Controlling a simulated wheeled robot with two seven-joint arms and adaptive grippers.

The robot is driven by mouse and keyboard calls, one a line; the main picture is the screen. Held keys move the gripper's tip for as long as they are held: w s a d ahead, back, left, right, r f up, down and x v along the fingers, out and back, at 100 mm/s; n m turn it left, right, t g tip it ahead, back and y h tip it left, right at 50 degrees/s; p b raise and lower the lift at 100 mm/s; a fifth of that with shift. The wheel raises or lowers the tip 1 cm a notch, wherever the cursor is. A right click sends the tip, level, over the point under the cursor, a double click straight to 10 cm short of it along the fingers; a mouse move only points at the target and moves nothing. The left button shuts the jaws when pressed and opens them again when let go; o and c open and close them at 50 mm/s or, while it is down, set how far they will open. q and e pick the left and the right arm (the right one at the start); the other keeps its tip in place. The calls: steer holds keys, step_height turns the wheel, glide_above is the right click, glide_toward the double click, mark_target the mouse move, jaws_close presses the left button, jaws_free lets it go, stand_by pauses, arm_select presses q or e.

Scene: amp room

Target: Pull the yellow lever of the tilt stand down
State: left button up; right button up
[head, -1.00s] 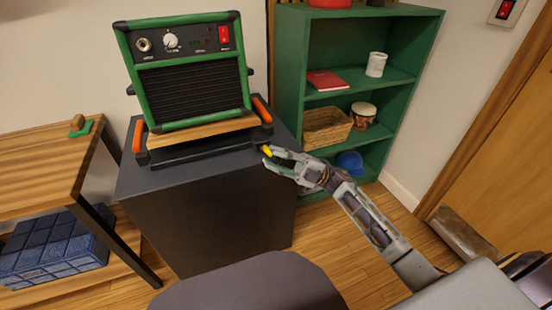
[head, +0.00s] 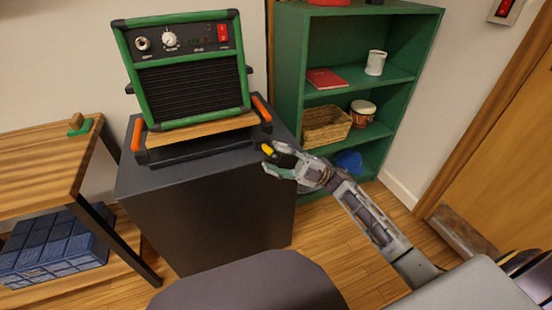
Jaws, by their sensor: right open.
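The tilt stand (head: 200,137) is a black frame with a wooden plank and orange side handles, on a dark cabinet. A green-framed amp (head: 190,84) rests on it, leaning back. The small yellow lever (head: 267,149) shows at the stand's right side, near the cabinet's right edge. My right gripper (head: 270,158) is open beside the lever, with its fingers pointing left. One finger is right by the lever, the other lower, in front of the cabinet; I cannot tell whether either touches it. The lever's base is partly hidden. My left gripper is out of view.
The dark cabinet (head: 205,215) stands below the stand. A green shelf (head: 290,75) with a basket (head: 326,125), a red book and a white mug stands behind right. A wooden table (head: 40,175) is at the left. Wooden floor is free right of the cabinet.

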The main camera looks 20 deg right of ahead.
steer(key=v, duration=1.1)
steer(key=shift+d, duration=0.3)
steer(key=shift+f, duration=0.15)
